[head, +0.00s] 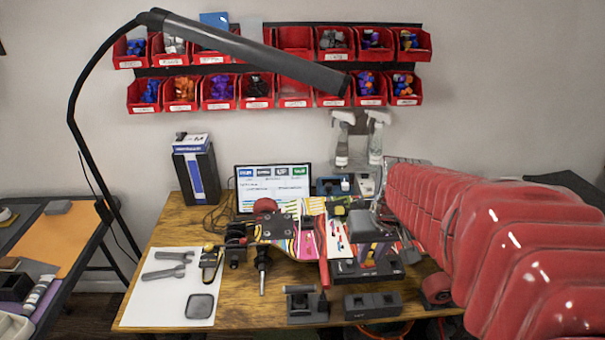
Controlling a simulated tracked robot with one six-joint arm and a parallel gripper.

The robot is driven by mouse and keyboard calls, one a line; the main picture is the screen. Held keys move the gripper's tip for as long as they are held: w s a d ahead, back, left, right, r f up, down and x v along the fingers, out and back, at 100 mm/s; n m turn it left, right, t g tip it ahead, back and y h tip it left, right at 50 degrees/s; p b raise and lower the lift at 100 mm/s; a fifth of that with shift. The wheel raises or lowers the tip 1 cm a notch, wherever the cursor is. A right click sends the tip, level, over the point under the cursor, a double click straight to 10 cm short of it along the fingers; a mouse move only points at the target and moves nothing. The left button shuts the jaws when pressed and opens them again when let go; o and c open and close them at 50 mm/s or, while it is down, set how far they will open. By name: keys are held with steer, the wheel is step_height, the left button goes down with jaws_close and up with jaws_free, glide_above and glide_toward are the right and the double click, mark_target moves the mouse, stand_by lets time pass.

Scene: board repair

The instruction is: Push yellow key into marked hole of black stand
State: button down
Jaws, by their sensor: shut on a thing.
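My red arm reaches in from the right, and my gripper (369,250) is low over the right part of the wooden table. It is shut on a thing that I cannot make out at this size. A black stand-like block (372,305) with dark recesses lies at the table's front edge, below my gripper in the picture. Another dark block (306,304) with a raised part is left of it. I cannot tell which is the stand, and no marked hole shows clearly. I cannot pick out the yellow key for certain.
A white sheet (150,308) at left holds grey wrenches (168,265), a grey square (199,306) and a black-yellow item (210,262). A colourful board (305,238) fills the middle. A screen (273,188) and spray bottles (341,140) stand behind. Red bins (296,38) hang above.

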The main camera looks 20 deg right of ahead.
steer(key=shift+f, duration=0.1)
stand_by(0.3)
steer(key=shift+f, duration=6.55)
steer(key=shift+f, duration=1.25)
